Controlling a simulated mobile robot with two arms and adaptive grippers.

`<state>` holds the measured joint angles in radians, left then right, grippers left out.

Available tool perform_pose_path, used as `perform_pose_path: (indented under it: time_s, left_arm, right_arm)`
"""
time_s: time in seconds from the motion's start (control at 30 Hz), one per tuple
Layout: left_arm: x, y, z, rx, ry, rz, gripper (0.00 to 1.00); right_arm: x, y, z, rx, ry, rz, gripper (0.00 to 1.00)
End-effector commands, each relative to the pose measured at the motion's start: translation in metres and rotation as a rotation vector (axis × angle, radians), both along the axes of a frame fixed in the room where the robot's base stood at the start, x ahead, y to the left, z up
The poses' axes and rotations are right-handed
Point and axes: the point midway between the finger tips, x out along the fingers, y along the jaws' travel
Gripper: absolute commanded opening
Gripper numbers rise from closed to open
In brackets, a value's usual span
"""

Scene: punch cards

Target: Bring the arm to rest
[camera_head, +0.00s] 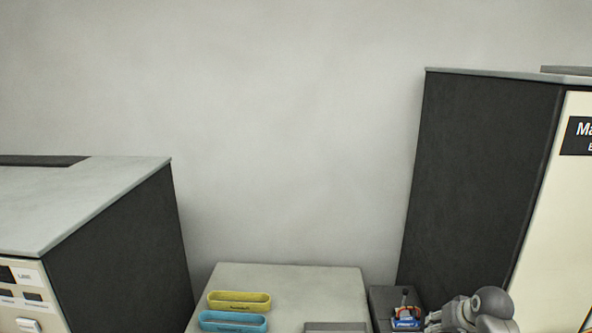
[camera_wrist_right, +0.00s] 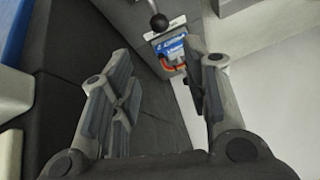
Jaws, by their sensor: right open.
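My right arm (camera_head: 475,312) shows at the bottom right of the head view, grey and jointed, in front of the tall dark cabinet. In the right wrist view my right gripper (camera_wrist_right: 158,75) is open, its two fingers spread with nothing between them. Beyond the fingertips is a small blue and white device with orange-red parts (camera_wrist_right: 170,48) and a black-knobbed lever (camera_wrist_right: 158,22). The same device (camera_head: 406,317) shows in the head view, just left of the arm. My left gripper is in no view.
A pale table (camera_head: 300,285) holds a yellow tray (camera_head: 239,308) and a blue tray (camera_head: 232,328). A tall dark cabinet (camera_head: 480,150) stands at the right and a lower machine (camera_head: 120,240) at the left. The wall above the table is bare.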

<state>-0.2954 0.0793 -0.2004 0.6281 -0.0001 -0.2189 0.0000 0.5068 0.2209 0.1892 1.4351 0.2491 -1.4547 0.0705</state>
Motion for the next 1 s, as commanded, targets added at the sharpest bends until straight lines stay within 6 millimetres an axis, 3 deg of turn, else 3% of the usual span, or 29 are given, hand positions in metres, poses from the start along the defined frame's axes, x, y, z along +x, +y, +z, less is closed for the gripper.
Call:
perform_pose_path:
  time_s: [0.27, 0.47, 0.57, 0.7, 0.9, 1.0]
  left_arm:
    - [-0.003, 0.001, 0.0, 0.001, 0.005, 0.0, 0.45]
    - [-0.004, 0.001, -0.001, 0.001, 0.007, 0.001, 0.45]
    - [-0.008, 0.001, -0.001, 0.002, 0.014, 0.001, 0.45]
    - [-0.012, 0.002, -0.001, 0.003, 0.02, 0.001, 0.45]
    - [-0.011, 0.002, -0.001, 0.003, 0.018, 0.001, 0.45]
    - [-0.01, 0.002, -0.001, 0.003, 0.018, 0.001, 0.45]
  right_arm:
    - [-0.038, 0.017, -0.03, -0.062, 0.039, 0.049, 0.43]
    - [-0.082, 0.036, -0.055, -0.117, 0.076, 0.106, 0.43]
    - [-0.116, 0.052, -0.069, -0.149, 0.099, 0.148, 0.43]
    - [-0.18, 0.081, -0.087, -0.19, 0.139, 0.224, 0.43]
    - [-0.263, 0.118, -0.09, -0.215, 0.175, 0.318, 0.43]
    - [-0.292, 0.13, -0.086, -0.215, 0.187, 0.347, 0.43]
